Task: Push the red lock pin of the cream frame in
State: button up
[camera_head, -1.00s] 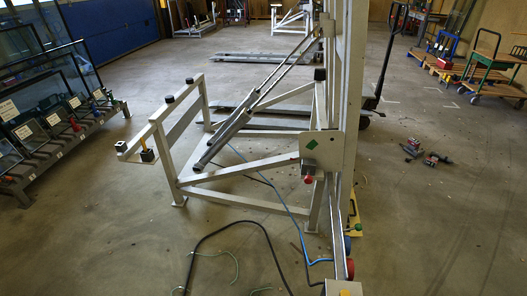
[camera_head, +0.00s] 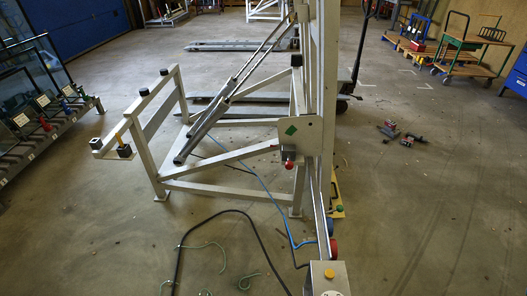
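The cream frame (camera_head: 230,183) stands on the floor in the middle of the head view, with a tall upright post on its right side. A small red knob (camera_head: 289,164), which looks like the lock pin, sits just below a cream plate (camera_head: 300,133) with a green diamond on that post. How far the pin stands out is too small to tell. My gripper is not in view.
Hoses and cables (camera_head: 178,250) lie on the floor in front of the frame. A rack of glass panes (camera_head: 45,125) stands at the left. Dark tools (camera_head: 402,134) lie on the floor right of the frame. Carts (camera_head: 465,50) stand at the back right. The right floor is mostly clear.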

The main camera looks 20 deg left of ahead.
aim_at(289, 166)
jog(key=u, duration=0.45)
jog(key=k, duration=1.15)
jog(key=u, duration=0.95)
jog(key=i, duration=0.75)
jog(key=z, duration=0.5)
jog(key=i, duration=0.55)
jog(key=z, duration=0.4)
